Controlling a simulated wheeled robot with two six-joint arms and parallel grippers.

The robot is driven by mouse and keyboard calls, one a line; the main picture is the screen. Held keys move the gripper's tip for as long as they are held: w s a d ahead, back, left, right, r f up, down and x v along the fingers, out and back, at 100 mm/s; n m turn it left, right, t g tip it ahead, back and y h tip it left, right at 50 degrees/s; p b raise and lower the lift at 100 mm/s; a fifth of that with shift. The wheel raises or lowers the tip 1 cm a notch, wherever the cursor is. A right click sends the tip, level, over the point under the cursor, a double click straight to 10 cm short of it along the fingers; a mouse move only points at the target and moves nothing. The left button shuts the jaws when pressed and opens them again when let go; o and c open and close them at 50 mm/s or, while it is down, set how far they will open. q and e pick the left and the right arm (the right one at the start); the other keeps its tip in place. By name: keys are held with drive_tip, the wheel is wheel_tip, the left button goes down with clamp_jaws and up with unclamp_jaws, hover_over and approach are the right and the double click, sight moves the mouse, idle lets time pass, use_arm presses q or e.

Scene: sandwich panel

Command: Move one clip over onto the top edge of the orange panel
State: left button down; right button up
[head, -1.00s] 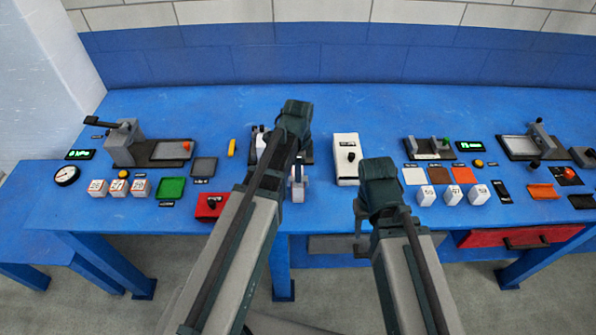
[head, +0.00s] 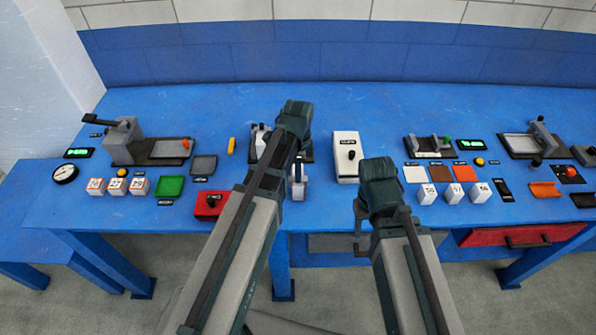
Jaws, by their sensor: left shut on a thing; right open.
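My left gripper (head: 298,158) is over the middle of the blue bench. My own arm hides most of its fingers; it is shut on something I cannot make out. My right gripper (head: 361,240) hangs at the front edge of the bench, open, with nothing seen in it. I cannot pick out a clip. I cannot tell which is the orange panel.
A grey-white upright piece (head: 298,189) and a red box (head: 209,205) are near the front. Numbered white blocks (head: 453,195) stand right. The back of the bench (head: 370,105) is clear.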

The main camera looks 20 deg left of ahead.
use_arm(q)
drive_tip(key=shift+f+b, duration=0.35)
drive_tip(key=shift+f, duration=0.05)
idle(0.5)
drive_tip(key=c, duration=0.6)
unclamp_jaws()
drive_tip(key=o, duration=0.3)
drive_tip(key=shift+r, duration=0.2)
wheel_tip(320, 180, up, 7)
drive_tip(key=p, duration=0.7)
drive_tip(key=shift+r+p, duration=0.15)
drive_tip(key=shift+p, duration=0.15)
